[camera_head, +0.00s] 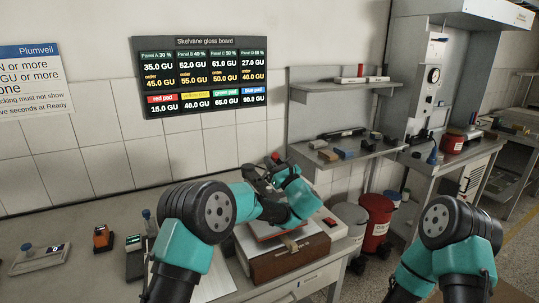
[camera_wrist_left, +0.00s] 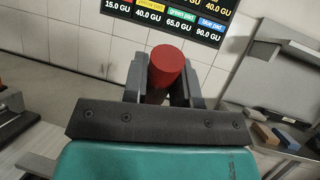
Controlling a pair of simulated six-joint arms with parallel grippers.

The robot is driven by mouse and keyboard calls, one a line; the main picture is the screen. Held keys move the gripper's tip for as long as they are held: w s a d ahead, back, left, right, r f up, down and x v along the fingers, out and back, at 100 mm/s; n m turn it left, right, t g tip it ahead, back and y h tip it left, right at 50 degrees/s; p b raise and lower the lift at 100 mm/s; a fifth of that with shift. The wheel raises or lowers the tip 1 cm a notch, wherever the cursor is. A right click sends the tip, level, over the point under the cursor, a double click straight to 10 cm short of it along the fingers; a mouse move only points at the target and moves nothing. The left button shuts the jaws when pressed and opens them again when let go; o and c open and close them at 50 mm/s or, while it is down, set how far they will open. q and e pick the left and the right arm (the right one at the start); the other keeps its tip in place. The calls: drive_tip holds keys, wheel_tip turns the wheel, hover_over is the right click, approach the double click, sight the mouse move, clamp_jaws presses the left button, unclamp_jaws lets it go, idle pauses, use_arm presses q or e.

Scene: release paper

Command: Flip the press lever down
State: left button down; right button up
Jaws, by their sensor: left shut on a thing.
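The press (camera_head: 290,262) stands on the bench, a brown box-like base with a pale plate and a reddish edge on top. The press lever's red knob (camera_head: 276,156) shows above the press, beside my left gripper (camera_head: 264,174). In the left wrist view the red knob (camera_wrist_left: 166,64) sits between the two dark fingers of my left gripper (camera_wrist_left: 165,85), which is shut on it. The lever's rod is mostly hidden behind my gripper and arm. My right arm comes in at the lower right, but its gripper is outside the frame.
Small devices, including an orange one (camera_head: 103,238) and a grey one with a display (camera_head: 40,258), lie on the bench at left. A shelf (camera_head: 345,150) holds small blocks. A red bin (camera_head: 376,222) stands right of the bench. The gloss board (camera_head: 207,75) hangs on the wall.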

use_arm(q)
drive_tip(key=shift+s+d+f+n+t+y, duration=0.4)
drive_tip(key=shift+s+f+t+y, duration=0.1)
drive_tip(key=shift+s+f+y, duration=0.2)
drive_tip(key=c, duration=0.9)
unclamp_jaws()
drive_tip(key=shift+f, duration=0.1)
